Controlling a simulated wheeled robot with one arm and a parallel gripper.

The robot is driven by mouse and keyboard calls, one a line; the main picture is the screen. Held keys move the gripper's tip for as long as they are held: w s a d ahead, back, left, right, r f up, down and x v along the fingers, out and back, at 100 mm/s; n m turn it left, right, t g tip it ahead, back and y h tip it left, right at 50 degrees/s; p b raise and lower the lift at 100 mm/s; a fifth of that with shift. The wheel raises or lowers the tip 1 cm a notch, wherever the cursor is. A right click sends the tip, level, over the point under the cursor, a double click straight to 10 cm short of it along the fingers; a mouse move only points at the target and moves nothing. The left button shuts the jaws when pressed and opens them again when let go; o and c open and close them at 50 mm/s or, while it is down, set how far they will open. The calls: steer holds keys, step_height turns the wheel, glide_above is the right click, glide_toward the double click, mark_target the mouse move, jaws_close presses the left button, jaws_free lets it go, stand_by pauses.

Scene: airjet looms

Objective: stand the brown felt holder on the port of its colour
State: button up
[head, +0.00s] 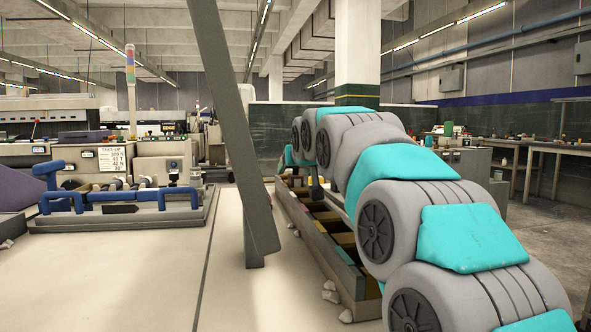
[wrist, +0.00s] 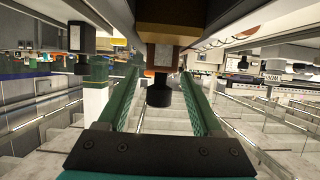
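In the wrist view, which looks upside down, a brown block with a black knob (wrist: 160,92) shows ahead of my gripper (wrist: 161,74). It looks like the brown felt holder (wrist: 163,56). The two green fingers are apart, one on each side of the knob in the picture, and I see no contact. How deep the knob lies between them, I cannot tell. In the head view a small dark upright thing (head: 316,190) stands at the trough, perhaps the same holder. No brown port can be made out for sure. My arm hides much of that area.
A long trough (head: 345,272) with coloured compartments runs beside my arm. A grey slanted post (head: 235,120) stands left of it. A loom with blue handles (head: 120,198) is at the left. Pale rubble (head: 331,291) lies by the trough.

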steer(key=shift+r, duration=0.1)
steer(key=shift+r, duration=0.15)
steer(key=v, duration=1.2)
